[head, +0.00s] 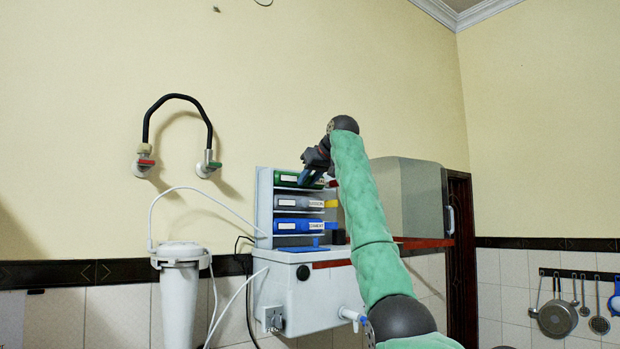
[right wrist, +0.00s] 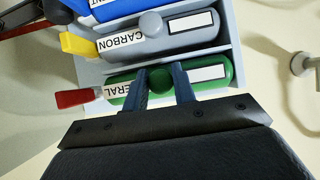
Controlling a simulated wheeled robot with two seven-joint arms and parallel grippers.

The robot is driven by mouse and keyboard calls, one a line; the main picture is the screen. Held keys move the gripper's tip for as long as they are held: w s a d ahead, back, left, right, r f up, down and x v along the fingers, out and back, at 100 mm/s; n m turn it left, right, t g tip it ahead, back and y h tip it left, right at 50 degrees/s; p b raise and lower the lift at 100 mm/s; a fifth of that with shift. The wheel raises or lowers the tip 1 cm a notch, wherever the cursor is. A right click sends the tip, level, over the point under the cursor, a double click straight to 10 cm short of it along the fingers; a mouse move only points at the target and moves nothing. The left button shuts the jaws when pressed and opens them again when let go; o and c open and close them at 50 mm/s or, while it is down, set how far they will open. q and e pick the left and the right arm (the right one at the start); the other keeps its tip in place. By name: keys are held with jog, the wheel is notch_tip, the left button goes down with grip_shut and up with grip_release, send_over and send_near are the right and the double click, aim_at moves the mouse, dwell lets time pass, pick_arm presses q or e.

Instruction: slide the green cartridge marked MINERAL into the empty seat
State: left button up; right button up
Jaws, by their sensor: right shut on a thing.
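The green cartridge (head: 286,178) is at the top level of the grey rack (head: 264,205), above the other cartridges. It also shows in the right wrist view (right wrist: 210,74), with a red tab and a label partly hidden, reading "ERAL". My right gripper (right wrist: 160,84) has its two blue fingers closed on the round green knob at the cartridge's middle. My left gripper is out of view.
A grey CARBON cartridge (head: 290,203) with a yellow tab and a blue cartridge (head: 290,226) sit below in the rack. The rack stands on a white purifier box (head: 300,290). A grey cabinet (head: 410,195) is close to the right, behind my arm. A white filter canister (head: 180,295) stands left.

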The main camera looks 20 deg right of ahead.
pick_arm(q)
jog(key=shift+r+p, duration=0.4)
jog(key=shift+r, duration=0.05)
pick_arm(e)
jog(key=shift+w+a+r, duration=0.1)
jog(key=shift+w+a, duration=0.05)
jog(key=shift+w, duration=0.25)
jog(key=o, duration=1.1)
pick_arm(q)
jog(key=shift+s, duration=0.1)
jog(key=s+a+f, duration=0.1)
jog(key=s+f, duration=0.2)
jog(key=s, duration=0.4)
pick_arm(e)
jog(key=shift+s+b, duration=0.15)
jog(key=shift+b, duration=0.15)
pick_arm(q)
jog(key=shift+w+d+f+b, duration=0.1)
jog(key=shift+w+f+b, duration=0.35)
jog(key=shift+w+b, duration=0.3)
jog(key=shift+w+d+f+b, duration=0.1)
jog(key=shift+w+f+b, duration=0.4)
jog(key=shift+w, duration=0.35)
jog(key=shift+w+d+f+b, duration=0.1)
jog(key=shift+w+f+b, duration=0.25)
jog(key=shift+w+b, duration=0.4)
pick_arm(e)
jog(key=shift+v, duration=3.7)
